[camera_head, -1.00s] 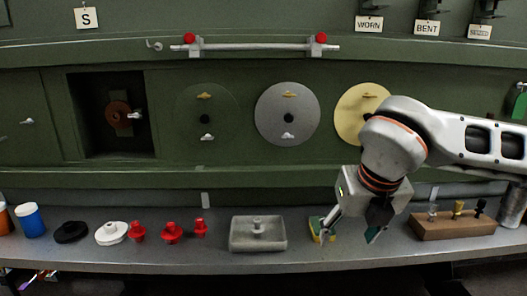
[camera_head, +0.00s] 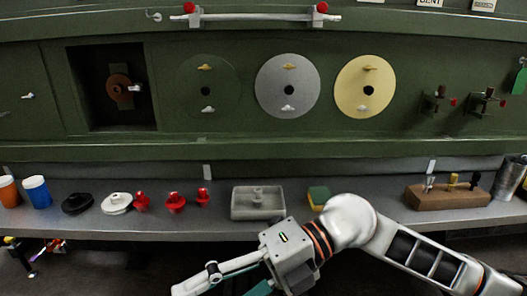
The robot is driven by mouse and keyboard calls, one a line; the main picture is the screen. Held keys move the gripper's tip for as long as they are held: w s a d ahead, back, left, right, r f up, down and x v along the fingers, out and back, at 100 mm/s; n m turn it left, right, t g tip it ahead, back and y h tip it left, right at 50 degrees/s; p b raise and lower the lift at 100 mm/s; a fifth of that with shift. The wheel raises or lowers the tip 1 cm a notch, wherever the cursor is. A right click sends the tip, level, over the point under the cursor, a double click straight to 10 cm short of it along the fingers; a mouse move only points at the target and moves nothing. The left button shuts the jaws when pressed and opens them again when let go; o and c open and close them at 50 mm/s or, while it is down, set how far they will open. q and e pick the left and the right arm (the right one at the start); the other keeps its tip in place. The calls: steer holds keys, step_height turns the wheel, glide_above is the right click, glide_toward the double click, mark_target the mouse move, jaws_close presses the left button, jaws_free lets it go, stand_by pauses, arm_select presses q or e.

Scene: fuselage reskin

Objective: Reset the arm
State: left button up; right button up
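My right arm comes in from the lower right, in front of and below the bench edge. Its gripper (camera_head: 222,288) points to the lower left at the bottom of the view. Its fingers are spread apart, with one partly cut off by the frame edge, and nothing shows between them. My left gripper is not in view. A yellow and green sponge (camera_head: 318,196) lies on the bench, just behind my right wrist and apart from it.
On the bench (camera_head: 370,190) are a grey tray (camera_head: 258,215), red knobbed parts (camera_head: 175,203), white (camera_head: 116,204) and black (camera_head: 77,204) discs, cups (camera_head: 37,192) and a wooden block (camera_head: 447,197). Behind stands a green panel with grey (camera_head: 287,70) and yellow (camera_head: 350,72) discs.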

steer(key=w+d+r+m+t+y, duration=0.1)
steer(key=w+r+m+t+y, duration=0.3)
steer(key=w+m+t+y, duration=0.55)
steer(key=w+d+f+m+t+h, duration=0.7)
steer(key=d+f+m+t+h, duration=0.25)
steer(key=f+m+t, duration=0.55)
steer(key=s+d+f+m+g+h, duration=0.2)
steer(key=d+f+m+h, duration=0.3)
steer(key=f, duration=0.4)
steer(key=s+d+f+m+g+h, duration=0.1)
steer(key=s+d+f+m+h, duration=0.15)
steer(key=d+f+m, duration=0.5)
steer(key=s+d+f+g+h, duration=0.1)
steer(key=s+d+f+g, duration=0.1)
steer(key=s+f, duration=0.3)
steer(key=s+d+f+g+h, duration=0.2)
steer(key=s+f, duration=0.4)
steer(key=f, duration=0.4)
steer(key=shift+s+d+f+g, duration=0.25)
steer(key=shift+d+f+g, duration=0.15)
steer(key=shift+d, duration=0.3)
